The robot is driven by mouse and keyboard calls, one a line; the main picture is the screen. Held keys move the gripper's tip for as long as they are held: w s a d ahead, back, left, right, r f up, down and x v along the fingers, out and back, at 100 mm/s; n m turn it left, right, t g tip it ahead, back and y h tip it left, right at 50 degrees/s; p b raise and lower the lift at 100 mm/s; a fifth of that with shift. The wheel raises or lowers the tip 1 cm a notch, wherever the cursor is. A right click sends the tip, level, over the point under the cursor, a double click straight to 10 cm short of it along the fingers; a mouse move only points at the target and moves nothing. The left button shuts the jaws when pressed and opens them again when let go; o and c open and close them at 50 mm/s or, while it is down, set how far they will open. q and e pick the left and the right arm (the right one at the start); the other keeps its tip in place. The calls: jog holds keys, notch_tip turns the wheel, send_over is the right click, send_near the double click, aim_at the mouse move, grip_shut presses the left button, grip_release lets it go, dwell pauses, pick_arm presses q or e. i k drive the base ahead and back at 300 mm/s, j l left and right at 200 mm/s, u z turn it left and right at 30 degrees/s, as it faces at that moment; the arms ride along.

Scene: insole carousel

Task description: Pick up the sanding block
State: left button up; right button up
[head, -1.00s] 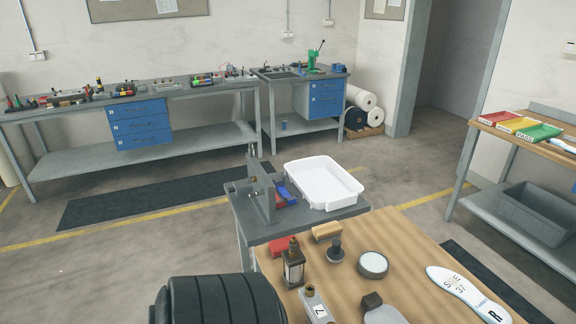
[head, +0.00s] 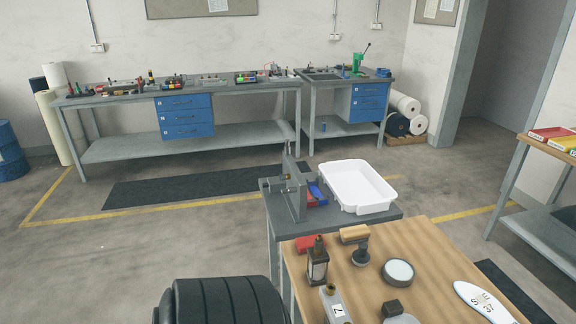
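On the wooden-topped table (head: 425,250) at the lower right lie several small items. A tan block (head: 354,233) lies near the back edge, with a dark-knobbed tool (head: 361,256) just in front of it. A red block (head: 309,243) lies at the back left corner, partly behind a lantern-like bottle (head: 317,264). A dark block (head: 392,308) sits on a grey piece at the bottom edge. I cannot tell for sure which of these is the sanding block. Neither gripper is in view.
A grey stand with an upright metal fixture (head: 295,188) and a white tray (head: 357,187) adjoins the table's back. A round tin (head: 398,272) and a white insole (head: 486,302) lie farther right. Workbenches (head: 240,88) line the back wall.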

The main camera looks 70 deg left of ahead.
aim_at(301, 244)
jog(key=k+u, duration=0.1)
jog(key=u, duration=0.35)
jog(key=j+u, duration=0.1)
jog(key=u, duration=0.35)
jog(key=k+j+u, duration=0.1)
jog(key=u, duration=0.3)
jog(key=k+j+u, duration=0.1)
jog(key=u, duration=0.35)
jog(key=i+j+z, duration=0.1)
jog(key=j, duration=0.2)
jog(key=i+j, duration=0.2)
jog(key=j, duration=0.15)
jog(key=i+j+z, duration=0.15)
jog(key=j, duration=0.15)
jog(key=i+j+z, duration=0.1)
jog(key=j, duration=0.25)
jog(key=i+j, duration=0.15)
jog(key=j, duration=0.2)
jog(key=z, duration=0.05)
